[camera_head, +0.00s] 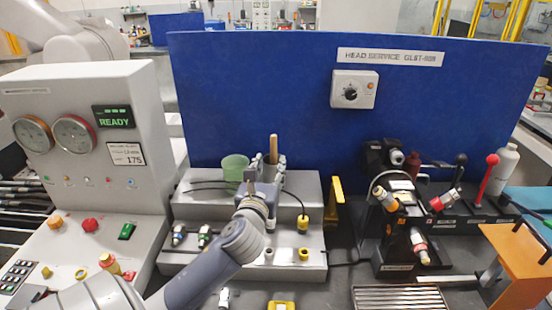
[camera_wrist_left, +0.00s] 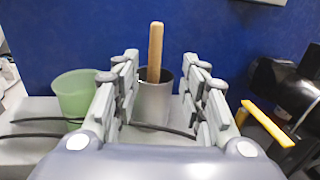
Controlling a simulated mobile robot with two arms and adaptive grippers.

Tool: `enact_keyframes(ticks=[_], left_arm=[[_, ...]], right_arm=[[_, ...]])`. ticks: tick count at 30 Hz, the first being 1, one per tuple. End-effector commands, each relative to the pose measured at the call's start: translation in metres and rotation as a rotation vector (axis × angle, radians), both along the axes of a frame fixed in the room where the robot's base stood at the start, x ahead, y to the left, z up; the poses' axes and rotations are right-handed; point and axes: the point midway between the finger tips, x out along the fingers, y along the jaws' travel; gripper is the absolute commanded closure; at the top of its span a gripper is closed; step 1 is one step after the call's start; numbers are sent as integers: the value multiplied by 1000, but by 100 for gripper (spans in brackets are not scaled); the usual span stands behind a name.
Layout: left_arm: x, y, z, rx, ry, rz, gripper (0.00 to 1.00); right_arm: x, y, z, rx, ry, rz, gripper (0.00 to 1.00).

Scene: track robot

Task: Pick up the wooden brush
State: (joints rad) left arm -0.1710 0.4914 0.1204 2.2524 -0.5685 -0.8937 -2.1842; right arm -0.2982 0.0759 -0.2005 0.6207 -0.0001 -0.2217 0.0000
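The wooden brush shows as a light wooden handle (camera_head: 273,148) standing up out of a grey metal cup on the stepped grey bench; its lower end is hidden inside the cup. In the left wrist view the handle (camera_wrist_left: 155,52) leans slightly, and the cup (camera_wrist_left: 152,104) stands beyond the fingers. My left gripper (camera_head: 269,166) is open and empty in front of the cup. In the wrist view its fingers (camera_wrist_left: 166,92) are spread to either side of the cup and handle, seemingly without touching. My right gripper is not in view.
A green cup (camera_head: 235,168) stands just left of the gripper. A black cable (camera_wrist_left: 40,120) runs across the bench. A blue panel (camera_head: 270,90) rises close behind. A black machine (camera_head: 395,205) stands to the right, with a yellow bracket (camera_head: 336,200) between.

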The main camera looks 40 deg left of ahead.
Motion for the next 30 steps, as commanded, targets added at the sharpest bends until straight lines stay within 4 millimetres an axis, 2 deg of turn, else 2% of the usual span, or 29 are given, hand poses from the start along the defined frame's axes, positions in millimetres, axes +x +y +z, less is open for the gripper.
enact_keyframes(ticks=[7, 14, 24, 30], left_arm=[[32, 20, 2, 0, -1, 2, 61], [44, 29, 2, 0, 0, 2, 61], [76, 56, 1, -3, -2, 2, 61], [80, 58, 0, -1, -1, 1, 61]], right_arm=[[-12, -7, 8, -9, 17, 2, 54], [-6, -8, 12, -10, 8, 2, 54], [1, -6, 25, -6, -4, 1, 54], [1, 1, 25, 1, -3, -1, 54]])
